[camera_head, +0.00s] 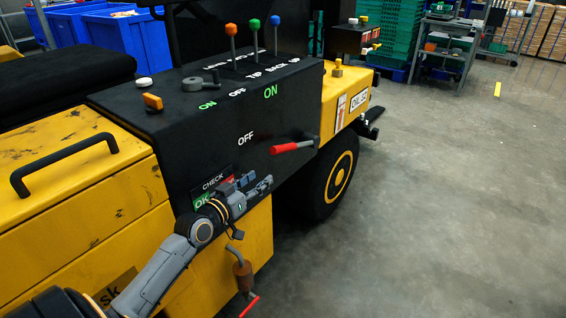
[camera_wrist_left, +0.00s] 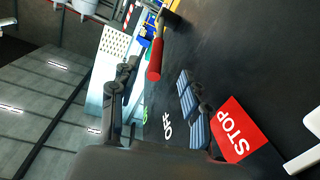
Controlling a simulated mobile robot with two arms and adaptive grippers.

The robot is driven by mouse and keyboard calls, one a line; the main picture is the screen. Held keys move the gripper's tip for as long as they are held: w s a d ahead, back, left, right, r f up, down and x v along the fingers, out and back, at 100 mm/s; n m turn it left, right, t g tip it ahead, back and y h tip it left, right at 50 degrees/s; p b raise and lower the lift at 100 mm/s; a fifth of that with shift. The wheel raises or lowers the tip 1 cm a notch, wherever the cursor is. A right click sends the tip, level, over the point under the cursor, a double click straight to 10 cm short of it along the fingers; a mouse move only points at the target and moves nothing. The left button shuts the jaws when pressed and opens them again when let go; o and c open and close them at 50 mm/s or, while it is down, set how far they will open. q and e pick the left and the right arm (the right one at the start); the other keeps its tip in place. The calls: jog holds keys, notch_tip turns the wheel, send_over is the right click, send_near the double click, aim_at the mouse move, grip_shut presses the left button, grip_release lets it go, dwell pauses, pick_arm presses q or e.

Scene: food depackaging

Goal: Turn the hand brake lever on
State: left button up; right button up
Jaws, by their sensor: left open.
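The hand brake lever (camera_head: 292,147) has a red grip and a dark pivot, on the side of the black panel of a yellow vehicle. Its grip points left, nearly level, toward the white OFF label (camera_head: 245,139); the green ON label (camera_head: 270,92) is higher up. My left gripper (camera_head: 262,183) is open and empty, below and left of the red grip and apart from it. In the left wrist view the lever's red grip (camera_wrist_left: 155,60) shows beyond and between the open fingers of my left gripper (camera_wrist_left: 157,88). My right gripper is in neither view.
Three levers with orange, green and blue knobs (camera_head: 253,24) stand on the panel top. A CHECK sign (camera_head: 213,183) is close behind my left wrist. A red STOP label (camera_wrist_left: 238,130) is beside one finger. Clear concrete floor (camera_head: 450,190) lies to the right.

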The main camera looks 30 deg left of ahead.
aim_at(283, 149)
pick_arm(q)
jog(key=shift+t, duration=0.3)
jog(key=w, duration=0.4)
jog(key=w+r+b, duration=0.1)
jog(key=w, duration=0.3)
jog(key=w+r+b, duration=0.1)
jog(key=w, duration=0.3)
jog(key=shift+w+a, duration=0.3)
jog(key=shift+w, duration=0.8)
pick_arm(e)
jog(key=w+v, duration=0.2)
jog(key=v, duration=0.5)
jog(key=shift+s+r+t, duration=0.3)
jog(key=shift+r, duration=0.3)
pick_arm(q)
jog(key=shift+r, duration=0.1)
grip_shut()
